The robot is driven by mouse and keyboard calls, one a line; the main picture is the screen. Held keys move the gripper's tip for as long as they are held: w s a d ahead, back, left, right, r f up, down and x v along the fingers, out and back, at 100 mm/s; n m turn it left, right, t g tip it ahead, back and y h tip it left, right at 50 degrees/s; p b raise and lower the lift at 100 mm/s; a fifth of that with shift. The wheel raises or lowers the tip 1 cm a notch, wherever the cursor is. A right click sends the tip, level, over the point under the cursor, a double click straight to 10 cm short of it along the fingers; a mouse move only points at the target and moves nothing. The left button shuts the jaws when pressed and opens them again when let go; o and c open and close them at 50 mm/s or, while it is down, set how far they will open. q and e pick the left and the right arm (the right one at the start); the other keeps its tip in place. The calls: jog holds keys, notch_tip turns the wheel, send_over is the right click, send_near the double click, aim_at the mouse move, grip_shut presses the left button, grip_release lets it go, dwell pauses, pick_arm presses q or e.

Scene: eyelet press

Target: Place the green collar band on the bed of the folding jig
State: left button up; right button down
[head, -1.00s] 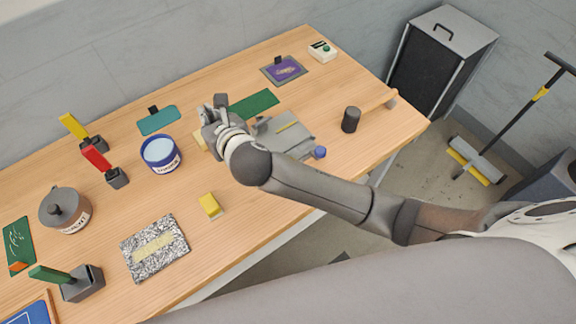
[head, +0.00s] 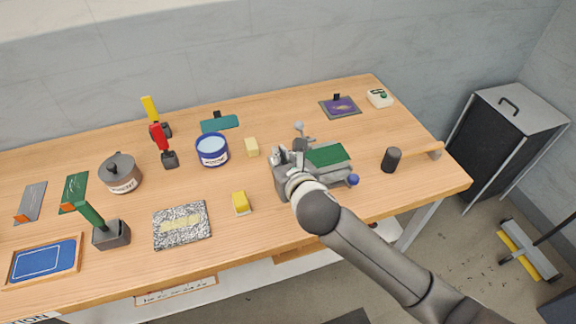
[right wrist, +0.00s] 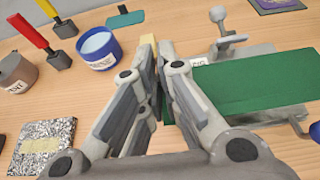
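The green collar band (head: 328,154) lies flat over the bed of the grey folding jig (head: 335,182). In the right wrist view the band (right wrist: 265,85) covers most of the jig's middle; I cannot tell whether it touches the bed. My right gripper (head: 284,156) is at the left end of the band. In the right wrist view the fingers (right wrist: 157,70) are nearly together, and the band's left end reaches between them. They look shut on it, though the right finger partly hides the contact. My left gripper is not in view.
A lever with a ball (head: 298,126) rises behind the jig, and a blue knob (head: 353,180) sits at its right. A dark cylinder (head: 391,160) stands further right. A yellow block (head: 240,203), a cream block (head: 252,147) and a blue pot (head: 212,150) stand left.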

jog(key=w+f, duration=0.2)
jog(key=f, duration=0.1)
jog(key=w+f, duration=0.1)
jog(key=w, duration=0.1)
jog(key=shift+d+f, duration=0.35)
jog(key=shift+w+d+f, duration=0.1)
jog(key=shift+w+f, duration=0.45)
jog(key=shift+f, duration=0.2)
notch_tip(320, 180, down, 2)
jog(key=shift+s+f+p, duration=0.1)
jog(key=shift+p, duration=0.4)
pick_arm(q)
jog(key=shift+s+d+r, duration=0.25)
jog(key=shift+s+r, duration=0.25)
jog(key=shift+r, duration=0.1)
pick_arm(e)
jog(key=shift+f, duration=0.3)
jog(key=shift+f, duration=0.1)
jog(key=c, duration=1.6)
grip_release()
jog(key=shift+c, duration=0.2)
